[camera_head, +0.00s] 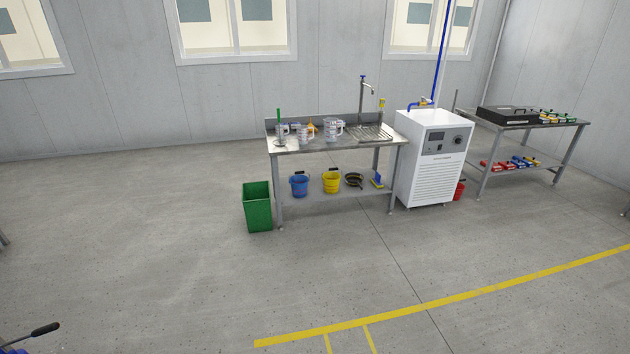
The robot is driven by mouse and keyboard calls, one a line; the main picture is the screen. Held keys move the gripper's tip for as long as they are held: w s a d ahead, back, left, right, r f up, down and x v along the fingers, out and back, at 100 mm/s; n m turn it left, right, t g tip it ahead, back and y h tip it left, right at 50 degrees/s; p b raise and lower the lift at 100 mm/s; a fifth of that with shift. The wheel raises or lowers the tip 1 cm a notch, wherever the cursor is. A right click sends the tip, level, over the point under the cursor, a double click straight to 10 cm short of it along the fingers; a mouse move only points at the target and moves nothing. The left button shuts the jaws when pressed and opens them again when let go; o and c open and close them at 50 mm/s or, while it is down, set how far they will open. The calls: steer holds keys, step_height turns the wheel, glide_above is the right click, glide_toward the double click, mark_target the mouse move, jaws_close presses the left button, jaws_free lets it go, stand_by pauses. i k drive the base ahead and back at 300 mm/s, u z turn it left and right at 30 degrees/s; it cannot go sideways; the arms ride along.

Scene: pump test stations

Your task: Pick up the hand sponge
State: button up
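I cannot make out the hand sponge for certain. A small yellow-and-blue item (377,181) lies at the right end of the lower shelf of the steel sink table (330,197). A small yellow item (382,103) shows at the back right of the table top, near the tap (363,95). Both are too small to name surely. My gripper is not in view.
The table top holds measuring jugs (333,129); below stand a blue bucket (299,184) and yellow bucket (332,181). A green bin (257,207) and white cabinet (428,165) flank the table. A second table (540,124) stands right. The floor in front is clear.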

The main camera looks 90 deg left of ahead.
mark_target(375, 181)
steer(key=z, duration=5.3)
steer(key=k, duration=2.05)
steer(key=z, duration=0.45)
steer(key=i, duration=0.45)
steer(key=u, duration=0.1)
